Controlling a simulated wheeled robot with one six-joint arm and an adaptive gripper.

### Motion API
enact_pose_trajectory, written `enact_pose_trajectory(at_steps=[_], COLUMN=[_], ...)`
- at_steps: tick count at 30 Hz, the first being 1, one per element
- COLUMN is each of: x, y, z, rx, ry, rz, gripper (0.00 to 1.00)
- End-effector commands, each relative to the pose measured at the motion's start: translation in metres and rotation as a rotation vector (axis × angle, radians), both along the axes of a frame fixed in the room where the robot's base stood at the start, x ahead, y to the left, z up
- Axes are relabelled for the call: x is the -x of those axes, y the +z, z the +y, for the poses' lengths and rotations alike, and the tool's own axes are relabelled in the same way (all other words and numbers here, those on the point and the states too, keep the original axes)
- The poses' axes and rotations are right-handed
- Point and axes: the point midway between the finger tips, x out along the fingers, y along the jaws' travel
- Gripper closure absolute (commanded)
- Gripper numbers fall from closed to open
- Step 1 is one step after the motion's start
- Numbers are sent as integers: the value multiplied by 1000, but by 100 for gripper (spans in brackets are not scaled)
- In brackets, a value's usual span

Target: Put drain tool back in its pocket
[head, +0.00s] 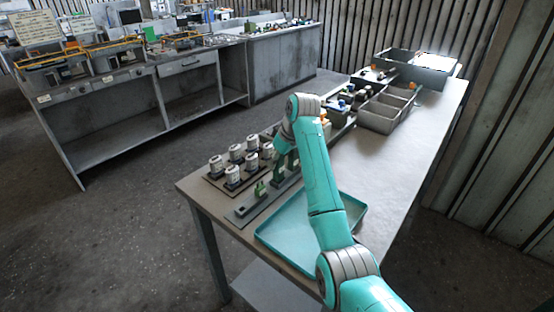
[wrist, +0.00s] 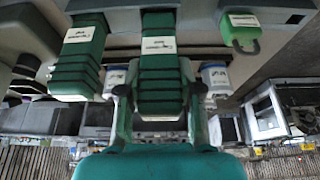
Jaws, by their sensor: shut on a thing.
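My gripper (wrist: 160,104) is shut on a dark green ribbed tool (wrist: 160,72), with one finger on each side of it. The tool has a white label that is too small to read surely; it appears to be the drain tool. A similar ribbed green tool (wrist: 78,65) stands to its left in the wrist view, and a lighter green piece with a loop (wrist: 240,35) is to its right. A dark grey rack (head: 246,211) lies along the bench's left side in the head view. My arm partly hides the gripper and held tool there. I cannot tell whether the tool sits in a pocket.
Several white-topped jars (head: 216,163) stand left of the rack. An empty teal tray (head: 278,244) lies in front, partly behind my arm. Grey bins (head: 381,112) and a larger box (head: 433,72) stand at the far end. The bench's right side (head: 400,155) is clear.

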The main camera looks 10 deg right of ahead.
Motion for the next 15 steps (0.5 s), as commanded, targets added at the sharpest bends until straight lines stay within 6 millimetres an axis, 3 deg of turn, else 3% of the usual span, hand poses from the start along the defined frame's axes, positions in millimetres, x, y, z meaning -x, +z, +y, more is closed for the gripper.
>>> enact_pose_trajectory(at_steps=[15], x=[0], y=[-9], z=[0], rx=[1], ry=[0], rz=[1], gripper=[88])
